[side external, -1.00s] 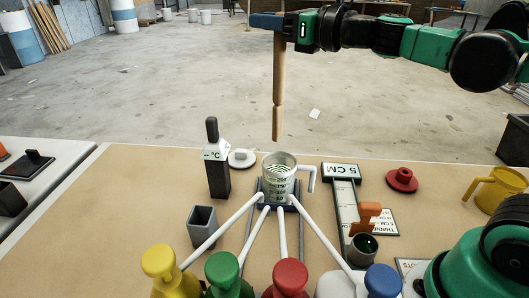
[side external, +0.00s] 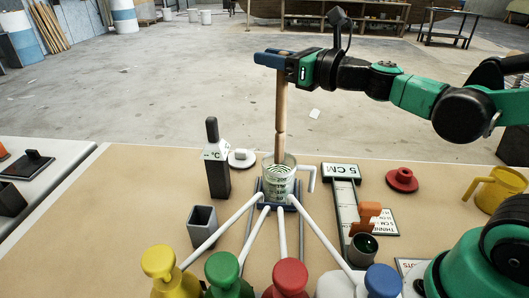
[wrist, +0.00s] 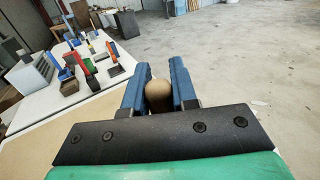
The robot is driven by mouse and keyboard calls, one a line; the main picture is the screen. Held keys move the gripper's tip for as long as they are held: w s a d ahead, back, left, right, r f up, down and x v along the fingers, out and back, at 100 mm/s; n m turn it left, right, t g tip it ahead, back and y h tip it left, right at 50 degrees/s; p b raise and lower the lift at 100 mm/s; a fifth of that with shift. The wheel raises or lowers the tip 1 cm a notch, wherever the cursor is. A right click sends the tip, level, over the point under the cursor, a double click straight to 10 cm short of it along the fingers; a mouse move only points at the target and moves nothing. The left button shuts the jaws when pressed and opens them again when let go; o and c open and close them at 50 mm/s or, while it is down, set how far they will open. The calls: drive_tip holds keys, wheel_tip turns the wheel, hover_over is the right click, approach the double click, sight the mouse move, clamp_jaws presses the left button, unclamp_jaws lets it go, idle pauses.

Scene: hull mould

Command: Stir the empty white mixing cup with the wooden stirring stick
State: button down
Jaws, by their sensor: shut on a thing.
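My gripper (side external: 279,60) is shut on the upper end of the wooden stirring stick (side external: 281,110). The stick hangs upright, and its lower end is inside or just behind the rim of the white mixing cup (side external: 279,188), hidden by the cup wall. In the wrist view the stick's rounded top (wrist: 158,95) sits between the two blue fingers (wrist: 159,88).
White spout tubes from yellow (side external: 158,262), green (side external: 222,268), red (side external: 290,275) and blue (side external: 382,280) pumps reach the cup's front. A black-handled block (side external: 217,175) stands left, a grey square container (side external: 202,225) front left, and a ruler plate (side external: 345,200) right.

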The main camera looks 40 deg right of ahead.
sight(286, 98)
drive_tip(key=shift+f, duration=3)
